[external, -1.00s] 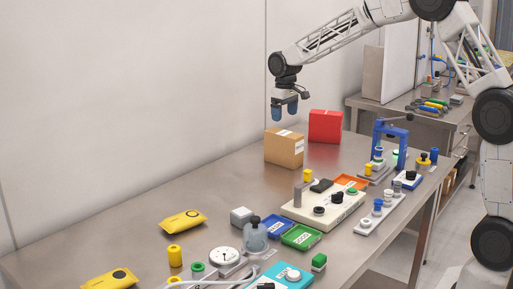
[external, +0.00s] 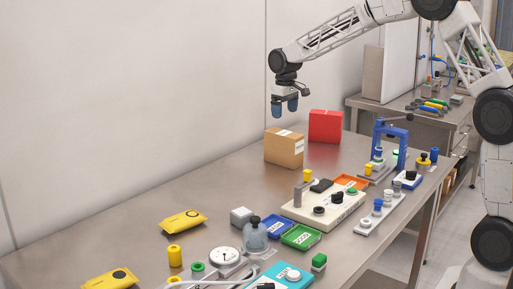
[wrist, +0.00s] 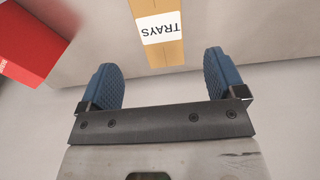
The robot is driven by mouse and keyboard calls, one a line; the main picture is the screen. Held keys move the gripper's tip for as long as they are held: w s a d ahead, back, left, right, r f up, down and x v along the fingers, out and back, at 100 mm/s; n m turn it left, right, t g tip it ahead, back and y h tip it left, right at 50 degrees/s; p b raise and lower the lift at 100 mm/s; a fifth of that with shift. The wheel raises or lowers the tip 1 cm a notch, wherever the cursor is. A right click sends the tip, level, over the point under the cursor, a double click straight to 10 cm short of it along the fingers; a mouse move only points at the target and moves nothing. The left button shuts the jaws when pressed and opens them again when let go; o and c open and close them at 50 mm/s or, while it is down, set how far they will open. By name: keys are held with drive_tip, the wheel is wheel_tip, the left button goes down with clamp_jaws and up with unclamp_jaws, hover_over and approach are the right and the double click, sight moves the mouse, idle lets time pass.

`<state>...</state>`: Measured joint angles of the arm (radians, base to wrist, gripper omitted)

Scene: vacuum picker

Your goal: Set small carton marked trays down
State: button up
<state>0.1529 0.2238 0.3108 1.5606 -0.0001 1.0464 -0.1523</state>
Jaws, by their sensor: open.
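The small brown carton (external: 284,149) stands upright on the steel table at the back, left of the red box. In the wrist view its TRAYS label (wrist: 162,28) shows upside down on the carton's top. My gripper (external: 285,106) is above the carton, apart from it, with a gap between the fingertips and its top. In the wrist view my gripper's two blue fingers (wrist: 163,80) are spread wide with nothing between them. The carton's far sides are hidden.
A red box (external: 325,126) stands just right of the carton and also shows in the wrist view (wrist: 28,42). A blue frame (external: 390,140) and several small parts stand to the right. Yellow packets (external: 183,222) lie in front. The table left of the carton is clear.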

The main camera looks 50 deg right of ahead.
drive_tip(key=s+a+r, duration=0.3)
drive_tip(key=s+r, duration=0.1)
drive_tip(key=s, duration=0.5)
drive_tip(key=s+a+r+t, duration=0.1)
drive_tip(key=s+a+r, duration=0.15)
drive_tip(key=s, duration=0.55)
drive_tip(key=s+a+r, duration=0.3)
drive_tip(key=s+r, duration=0.2)
drive_tip(key=s, duration=0.4)
drive_tip(key=s+a+f, duration=0.2)
drive_tip(key=s, duration=1.2)
drive_tip(key=s+a+f+t, duration=0.1)
drive_tip(key=s+a+f, duration=0.1)
drive_tip(key=s, duration=1.3)
drive_tip(key=shift+f+t, duration=0.3)
drive_tip(key=shift+f, duration=0.1)
